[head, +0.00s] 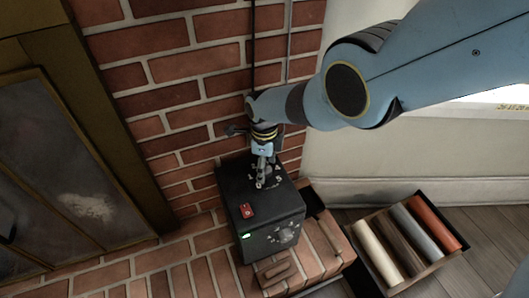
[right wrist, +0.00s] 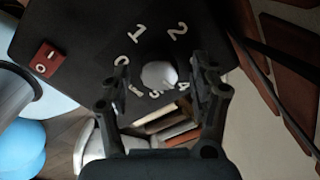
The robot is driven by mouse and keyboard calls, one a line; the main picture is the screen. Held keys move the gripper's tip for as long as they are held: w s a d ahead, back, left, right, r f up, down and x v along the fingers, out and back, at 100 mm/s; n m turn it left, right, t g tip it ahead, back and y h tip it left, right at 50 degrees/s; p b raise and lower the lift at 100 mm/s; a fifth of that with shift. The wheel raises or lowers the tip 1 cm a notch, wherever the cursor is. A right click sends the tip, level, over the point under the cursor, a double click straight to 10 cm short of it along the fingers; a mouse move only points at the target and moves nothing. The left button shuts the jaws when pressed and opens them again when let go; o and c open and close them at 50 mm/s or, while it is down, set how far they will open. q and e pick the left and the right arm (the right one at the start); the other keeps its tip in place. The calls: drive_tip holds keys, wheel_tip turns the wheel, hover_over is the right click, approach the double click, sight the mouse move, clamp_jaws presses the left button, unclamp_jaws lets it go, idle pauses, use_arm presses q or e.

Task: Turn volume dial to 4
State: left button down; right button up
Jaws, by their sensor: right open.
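The black box (head: 225,190) with the volume dial stands on the brick ledge against the brick wall. In the right wrist view the dial is a pale round knob (right wrist: 158,74) ringed by white numerals on the box's black top (right wrist: 90,25). The numerals 1, 2, 4 and 5 can be read; my right finger covers part of the ring. My left gripper is not in view.
A red switch (head: 247,210) and a green light (head: 245,236) are on the box. A dark tray (head: 398,287) with several coloured rolls lies on the floor at right. Cables run down the brick wall (head: 160,75) behind the box. A framed glass door (head: 75,150) is at left.

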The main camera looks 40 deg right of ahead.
drive_tip(key=shift+r, duration=0.15)
wheel_tip(320, 180, up, 12)
drive_tip(key=shift+f, duration=0.2)
drive_tip(key=shift+s, duration=0.1)
idle(0.6)
